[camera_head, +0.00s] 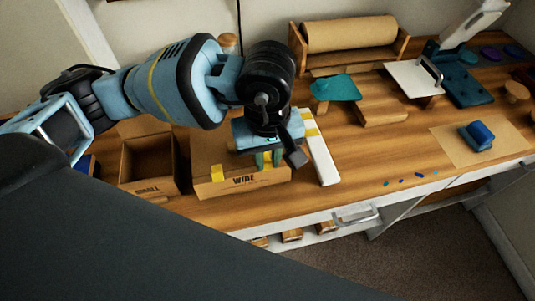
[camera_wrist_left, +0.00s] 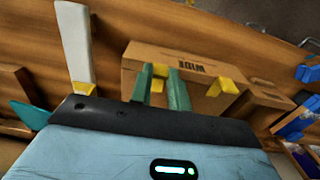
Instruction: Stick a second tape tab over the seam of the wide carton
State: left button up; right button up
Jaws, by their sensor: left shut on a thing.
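The wide carton (camera_head: 235,187) stands closed near the front of the bench, its label facing front; it also shows in the left wrist view (camera_wrist_left: 190,55). One yellow tape tab (camera_head: 217,173) is on its front top edge, also in the left wrist view (camera_wrist_left: 223,87). My left gripper (camera_head: 268,160) is over the carton's right part, with its green fingers (camera_wrist_left: 163,92) pointing at it. They are shut on a second yellow tab (camera_wrist_left: 160,72). I cannot tell whether this tab touches the carton. My right gripper is out of view.
A white strip (camera_head: 322,160) with yellow tabs lies right of the carton. An open small carton (camera_head: 148,166) stands to the left. A paper roll holder (camera_head: 350,35) is behind; a blue block (camera_head: 477,135) lies on a brown sheet at right.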

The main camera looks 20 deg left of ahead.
pick_arm(q)
jog(key=shift+f, duration=0.25)
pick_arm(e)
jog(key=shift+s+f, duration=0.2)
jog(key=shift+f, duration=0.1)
pick_arm(q)
grip_shut()
jog(key=o, duration=0.8)
grip_release()
jog(key=shift+r, duration=0.1)
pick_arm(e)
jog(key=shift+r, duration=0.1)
pick_arm(q)
jog(key=shift+r+p, duration=1.5)
jog(key=shift+r, duration=2.4)
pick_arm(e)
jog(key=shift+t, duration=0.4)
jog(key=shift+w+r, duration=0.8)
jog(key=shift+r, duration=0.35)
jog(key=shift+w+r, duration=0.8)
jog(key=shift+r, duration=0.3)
